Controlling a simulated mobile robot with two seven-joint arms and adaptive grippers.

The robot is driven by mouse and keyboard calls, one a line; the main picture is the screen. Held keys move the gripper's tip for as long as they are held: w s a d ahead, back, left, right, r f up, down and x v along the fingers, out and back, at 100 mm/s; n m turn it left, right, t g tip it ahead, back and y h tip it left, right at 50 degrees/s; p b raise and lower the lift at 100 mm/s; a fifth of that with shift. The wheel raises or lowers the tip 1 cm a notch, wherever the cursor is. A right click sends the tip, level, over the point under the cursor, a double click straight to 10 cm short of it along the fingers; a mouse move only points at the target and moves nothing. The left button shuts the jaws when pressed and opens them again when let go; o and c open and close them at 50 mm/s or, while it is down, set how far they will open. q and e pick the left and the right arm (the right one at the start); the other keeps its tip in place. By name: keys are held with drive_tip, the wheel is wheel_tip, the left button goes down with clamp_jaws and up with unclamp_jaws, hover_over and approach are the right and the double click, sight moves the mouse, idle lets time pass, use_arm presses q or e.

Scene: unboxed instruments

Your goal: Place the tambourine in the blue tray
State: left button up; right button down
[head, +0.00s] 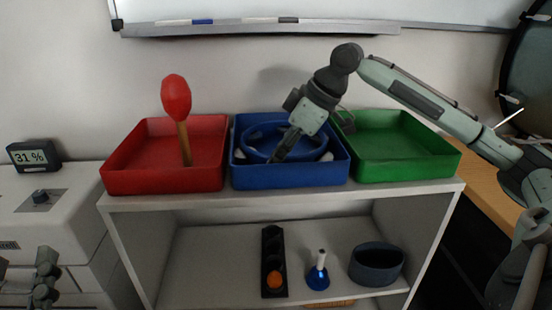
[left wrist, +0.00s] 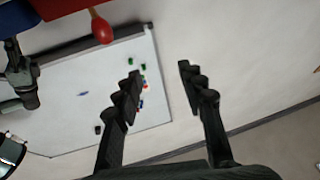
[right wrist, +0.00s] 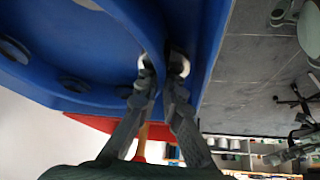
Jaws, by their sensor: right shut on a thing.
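The tambourine is a blue ring (head: 256,133) inside the blue tray (head: 290,174), on the top shelf between two other trays. My right gripper (head: 279,155) reaches down into the blue tray from above and is shut on the tambourine's near rim. In the right wrist view the fingers (right wrist: 160,72) pinch the curved blue rim of the tambourine (right wrist: 143,30), with dark oval jingles along it. Whether the ring touches the tray floor is hard to tell. My left gripper (left wrist: 158,80) is open and empty; a part of it also shows at the lower left of the head view (head: 45,265).
A red tray (head: 165,182) with an upright red maraca (head: 177,98) is on the left. An empty green tray (head: 400,145) is on the right.

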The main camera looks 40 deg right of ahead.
drive_tip(key=c, duration=1.7)
unclamp_jaws()
drive_tip(key=shift+r, duration=0.1)
drive_tip(key=shift+s+d+r, duration=0.1)
drive_tip(key=shift+r, duration=0.15)
drive_tip(key=v, duration=0.5)
drive_tip(key=shift+p, duration=0.3)
use_arm(q)
drive_tip(key=shift+w+a+f+g+y, duration=0.15)
drive_tip(key=shift+w+f+g+y, duration=0.1)
drive_tip(key=shift+f, duration=0.35)
drive_tip(key=shift+w+a+f+g+y, duration=0.15)
drive_tip(key=shift+w+f+g, duration=0.1)
drive_tip(key=shift+f, duration=0.3)
use_arm(e)
drive_tip(key=shift+v, duration=3.25)
